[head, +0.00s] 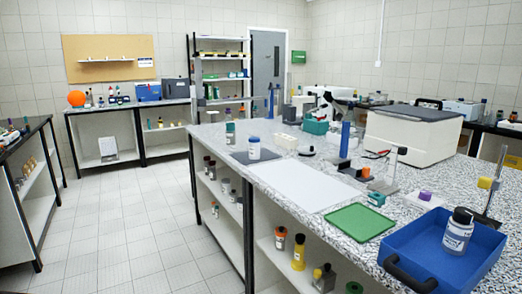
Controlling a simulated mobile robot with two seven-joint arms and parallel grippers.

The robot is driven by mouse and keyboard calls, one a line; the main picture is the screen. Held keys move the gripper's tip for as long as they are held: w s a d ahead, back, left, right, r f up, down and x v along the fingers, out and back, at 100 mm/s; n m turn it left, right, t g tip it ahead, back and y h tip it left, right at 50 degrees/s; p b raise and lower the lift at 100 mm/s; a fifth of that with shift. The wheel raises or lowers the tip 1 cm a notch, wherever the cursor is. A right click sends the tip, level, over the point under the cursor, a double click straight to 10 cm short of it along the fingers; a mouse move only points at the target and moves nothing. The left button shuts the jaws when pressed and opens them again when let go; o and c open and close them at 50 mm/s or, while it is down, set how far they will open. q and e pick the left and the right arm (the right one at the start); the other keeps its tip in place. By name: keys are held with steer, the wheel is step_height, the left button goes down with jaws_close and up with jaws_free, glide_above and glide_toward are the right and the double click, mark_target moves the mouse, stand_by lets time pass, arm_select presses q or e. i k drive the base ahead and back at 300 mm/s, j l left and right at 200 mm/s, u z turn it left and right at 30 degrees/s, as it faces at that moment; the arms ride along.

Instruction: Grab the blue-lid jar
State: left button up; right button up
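A white jar with a blue lid (254,148) stands upright on a dark square mat (240,157) near the left edge of the speckled bench (318,215). A second jar, white with a black lid (458,232), stands in the blue tray (415,254) at the lower right. Neither of my grippers shows in the head view. Nothing touches or covers the blue-lid jar.
A white sheet (301,186) and a green tray (352,223) lie nearer on the bench. A small green-labelled bottle (230,133) stands behind the mat. A tall blue cylinder (345,140) and a large white box (412,134) stand to the right. The tiled floor (120,235) at left is clear.

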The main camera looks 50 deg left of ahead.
mark_target(253, 148)
steer(key=u, duration=1.65)
steer(key=i+z, duration=0.1)
steer(key=z, duration=0.25)
steer(key=i+j+z, duration=0.1)
steer(key=z, duration=0.2)
steer(key=i+j+z, duration=0.1)
steer(key=z, duration=0.25)
steer(key=i+j+z, duration=0.2)
steer(key=j, duration=0.2)
steer(key=j+z, duration=0.2)
steer(key=j, duration=0.2)
steer(key=i+j, duration=0.15)
steer(key=j, duration=0.25)
steer(key=i+j+z, duration=0.1)
steer(key=j, duration=0.25)
steer(key=i+j, duration=0.15)
steer(key=j, duration=0.25)
steer(key=i+j+z, duration=0.1)
steer(key=j, duration=0.3)
steer(key=i+j, duration=0.1)
steer(key=j, duration=0.3)
steer(key=i+j+z, duration=0.1)
steer(key=j, duration=0.25)
